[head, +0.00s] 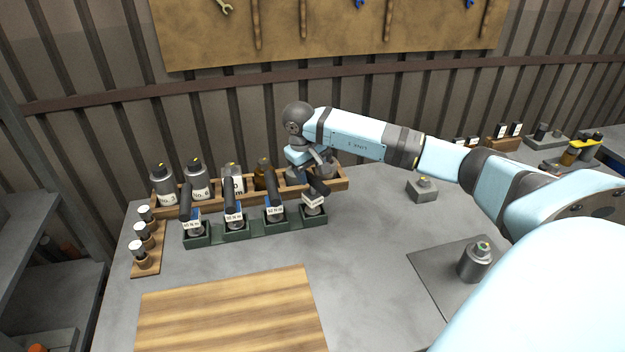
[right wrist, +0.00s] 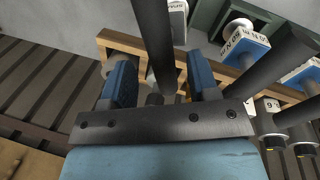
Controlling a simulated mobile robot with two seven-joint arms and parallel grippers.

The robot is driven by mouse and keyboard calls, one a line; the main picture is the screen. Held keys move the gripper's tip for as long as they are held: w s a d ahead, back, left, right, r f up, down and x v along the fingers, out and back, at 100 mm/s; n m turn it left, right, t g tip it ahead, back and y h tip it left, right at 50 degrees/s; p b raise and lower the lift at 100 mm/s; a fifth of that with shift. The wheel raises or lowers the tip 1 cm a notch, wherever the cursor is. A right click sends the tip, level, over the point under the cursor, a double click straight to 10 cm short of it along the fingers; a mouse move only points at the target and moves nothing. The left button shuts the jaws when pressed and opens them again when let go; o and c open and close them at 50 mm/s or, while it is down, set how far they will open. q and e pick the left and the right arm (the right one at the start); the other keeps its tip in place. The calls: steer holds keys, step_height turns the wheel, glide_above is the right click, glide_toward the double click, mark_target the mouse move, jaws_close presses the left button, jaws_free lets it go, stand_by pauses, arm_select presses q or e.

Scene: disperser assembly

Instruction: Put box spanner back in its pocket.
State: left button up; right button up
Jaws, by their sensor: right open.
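A dark-handled tool with a white label block (head: 313,201) stands tilted in the rightmost pocket of the green rack (head: 253,233). In the right wrist view, the open gripper's two blue fingers (right wrist: 161,65) stand either side of the dark handle (right wrist: 154,40), with a visible gap. The tool's lower end is hidden in the pocket. My left gripper is not in view.
Similar dark-handled tools with blue and white labels (head: 234,212) fill the pockets to the left. A wooden rack (head: 338,182) with labelled bottles stands close behind. A wooden board (head: 230,315) lies in front. A grey block (head: 423,192) stands to the right, with clear table around it.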

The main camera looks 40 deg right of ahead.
step_height(320, 180, up, 9)
steer(key=a, duration=0.1)
steer(key=shift+a+f+b, duration=0.2)
steer(key=shift+a+b, duration=0.1)
steer(key=shift+a, duration=0.1)
steer(key=shift+w, duration=0.1)
